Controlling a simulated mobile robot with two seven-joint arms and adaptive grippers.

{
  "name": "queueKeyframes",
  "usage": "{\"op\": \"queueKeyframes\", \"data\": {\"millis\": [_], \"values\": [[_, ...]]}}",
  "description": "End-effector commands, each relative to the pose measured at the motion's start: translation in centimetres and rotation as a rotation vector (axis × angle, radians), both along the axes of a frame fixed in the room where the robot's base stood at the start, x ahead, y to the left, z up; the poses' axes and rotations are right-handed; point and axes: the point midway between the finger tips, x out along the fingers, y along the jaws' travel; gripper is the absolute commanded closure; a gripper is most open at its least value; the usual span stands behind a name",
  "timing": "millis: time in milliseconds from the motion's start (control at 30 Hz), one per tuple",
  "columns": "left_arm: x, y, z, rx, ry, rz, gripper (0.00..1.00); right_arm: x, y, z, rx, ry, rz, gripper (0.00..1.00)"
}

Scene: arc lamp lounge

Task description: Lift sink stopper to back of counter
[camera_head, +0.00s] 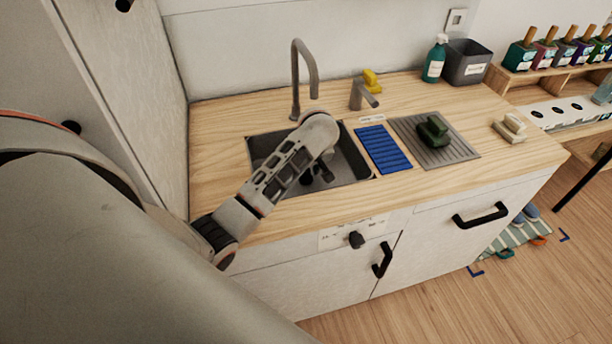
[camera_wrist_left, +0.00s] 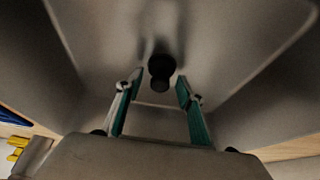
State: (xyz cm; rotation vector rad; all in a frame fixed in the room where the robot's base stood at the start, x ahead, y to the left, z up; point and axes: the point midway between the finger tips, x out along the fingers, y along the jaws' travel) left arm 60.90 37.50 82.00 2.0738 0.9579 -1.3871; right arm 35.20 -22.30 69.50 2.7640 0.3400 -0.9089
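The sink stopper (camera_wrist_left: 160,68) is a round black knob at the bottom of the grey sink basin, seen in the left wrist view. My left gripper (camera_wrist_left: 159,83) points down into the basin with its fingers spread apart, one on each side of the picture from the stopper. I see gaps between the fingertips and the knob, and I cannot tell their height above the basin floor. In the head view the gripper (camera_head: 322,173) is a dark shape inside the sink (camera_head: 353,165), and the stopper cannot be told apart there. The wooden counter (camera_head: 225,120) surrounds the sink. My right gripper is out of view.
A blue mat (camera_head: 383,150) and a grey drainer (camera_head: 462,153) lie right. A spray bottle (camera_head: 434,62) and dark bin (camera_head: 467,65) stand back right.

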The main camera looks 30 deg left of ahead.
Motion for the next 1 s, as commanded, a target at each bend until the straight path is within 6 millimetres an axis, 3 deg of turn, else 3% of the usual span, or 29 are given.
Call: {"op": "queueKeyframes", "data": {"millis": [167,267,367,1000], "values": [[0.03,-0.03,0.02,-0.001,-0.001,0.0,0.62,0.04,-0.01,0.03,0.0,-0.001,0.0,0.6],[0.03,-0.04,0.03,-0.001,-0.001,0.0,0.88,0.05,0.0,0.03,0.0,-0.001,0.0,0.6],[0.03,-0.03,0.02,-0.001,-0.001,0.0,1.0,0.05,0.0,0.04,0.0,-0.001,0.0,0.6],[0.35,0.44,0.21,0.0,0.002,-0.001,1.0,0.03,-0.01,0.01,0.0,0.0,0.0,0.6]]}}
